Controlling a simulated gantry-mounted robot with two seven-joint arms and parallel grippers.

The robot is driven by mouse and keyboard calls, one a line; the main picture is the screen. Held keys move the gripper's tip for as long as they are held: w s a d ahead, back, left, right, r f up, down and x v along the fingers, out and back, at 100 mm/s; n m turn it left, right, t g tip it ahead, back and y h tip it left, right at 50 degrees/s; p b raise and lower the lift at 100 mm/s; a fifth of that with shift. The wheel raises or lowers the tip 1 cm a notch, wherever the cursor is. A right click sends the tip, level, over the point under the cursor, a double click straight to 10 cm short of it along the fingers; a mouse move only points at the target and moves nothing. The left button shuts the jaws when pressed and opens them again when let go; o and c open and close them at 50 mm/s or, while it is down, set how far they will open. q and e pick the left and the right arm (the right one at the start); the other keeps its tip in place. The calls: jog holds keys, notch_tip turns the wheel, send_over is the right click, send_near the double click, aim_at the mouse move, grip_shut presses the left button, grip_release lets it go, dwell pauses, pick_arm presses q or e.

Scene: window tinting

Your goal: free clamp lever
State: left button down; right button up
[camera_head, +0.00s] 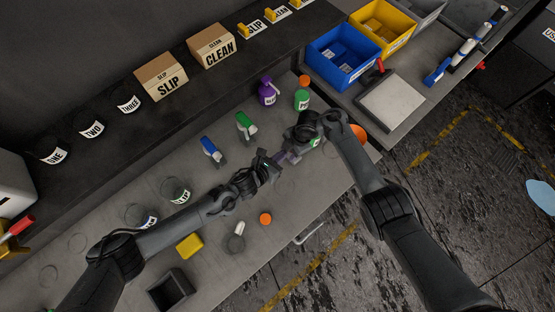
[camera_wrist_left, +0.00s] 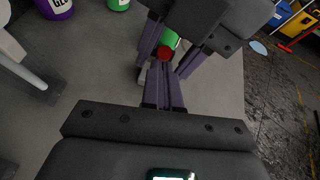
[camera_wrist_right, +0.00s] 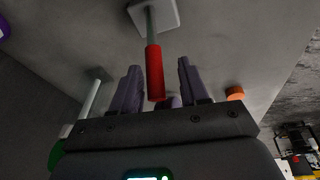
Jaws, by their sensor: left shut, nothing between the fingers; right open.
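The clamp lever's red grip (camera_wrist_right: 155,72) stands on a metal rod rising from a pale square base (camera_wrist_right: 153,16). It lies between the spread fingers of my right gripper (camera_wrist_right: 154,88), with gaps visible on both sides. In the left wrist view the red end (camera_wrist_left: 165,53) shows among the right gripper's fingers. My left gripper (camera_wrist_left: 163,92) is shut and empty, its fingertips close to the red end; I cannot tell whether they touch it. In the head view my left gripper (camera_head: 286,156) and right gripper (camera_head: 303,143) meet over the bench and largely hide the lever.
A purple bottle (camera_head: 267,92) and a green bottle with orange cap (camera_head: 302,95) stand behind the grippers. A yellow block (camera_head: 189,245), black tray (camera_head: 168,290) and orange disc (camera_head: 265,219) occupy the front of the bench.

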jog(key=shift+r, duration=0.1)
jog(key=v, duration=1.1)
jog(key=shift+r, duration=0.35)
jog(key=shift+w+d, duration=0.1)
